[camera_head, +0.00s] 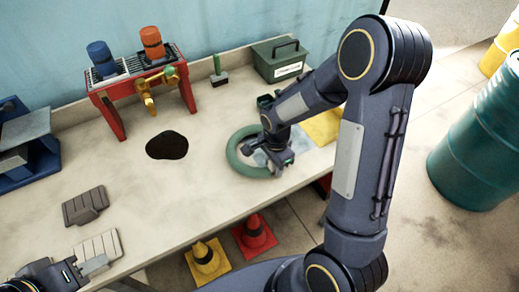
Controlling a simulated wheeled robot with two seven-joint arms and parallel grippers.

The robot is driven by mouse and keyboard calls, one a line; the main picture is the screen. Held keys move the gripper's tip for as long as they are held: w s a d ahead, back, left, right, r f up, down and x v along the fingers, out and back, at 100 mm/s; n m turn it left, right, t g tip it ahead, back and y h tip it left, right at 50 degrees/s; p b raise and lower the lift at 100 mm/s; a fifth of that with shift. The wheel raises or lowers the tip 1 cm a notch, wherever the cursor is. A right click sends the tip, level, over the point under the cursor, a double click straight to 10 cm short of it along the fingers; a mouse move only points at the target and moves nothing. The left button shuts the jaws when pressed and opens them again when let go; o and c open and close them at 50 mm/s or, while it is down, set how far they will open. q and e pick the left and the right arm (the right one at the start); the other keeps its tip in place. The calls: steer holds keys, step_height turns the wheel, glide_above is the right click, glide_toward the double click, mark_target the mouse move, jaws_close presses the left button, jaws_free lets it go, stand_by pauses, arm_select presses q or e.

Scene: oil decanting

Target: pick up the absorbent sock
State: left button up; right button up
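The absorbent sock is probably the green ring (233,153) lying on the bench top, right of a dark oil puddle (167,146). My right gripper (281,164) is low over the ring's right side, and its hand and wrist hide that part. I cannot tell whether its fingers touch the sock or how far apart they are. My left gripper (88,268) is at the lower left by the bench's front edge, away from the sock. Its finger opening is not clear.
A red stand (109,117) holds a blue can (101,57) and an orange can (152,42). A green box (279,62) and a small brush (218,72) stand behind. Grey pads (84,206) lie at left. Cones (207,258) and a green drum (480,150) stand on the floor.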

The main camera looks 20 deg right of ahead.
steer(key=c, duration=0.6)
steer(key=shift+r, duration=0.1)
steer(key=shift+r, duration=0.2)
step_height(320, 180, up, 2)
steer(key=shift+w+r, duration=0.1)
steer(key=shift+r, duration=0.05)
steer(key=s+r, duration=0.3)
steer(key=s, duration=0.1)
steer(key=s+r+b, duration=0.1)
steer(key=s+r, duration=0.2)
steer(key=s, duration=0.2)
steer(key=s+r, duration=0.4)
steer(key=s, duration=0.1)
steer(key=shift+s+d+b, duration=0.1)
steer(key=shift+d+b, duration=0.1)
steer(key=shift+b, duration=0.15)
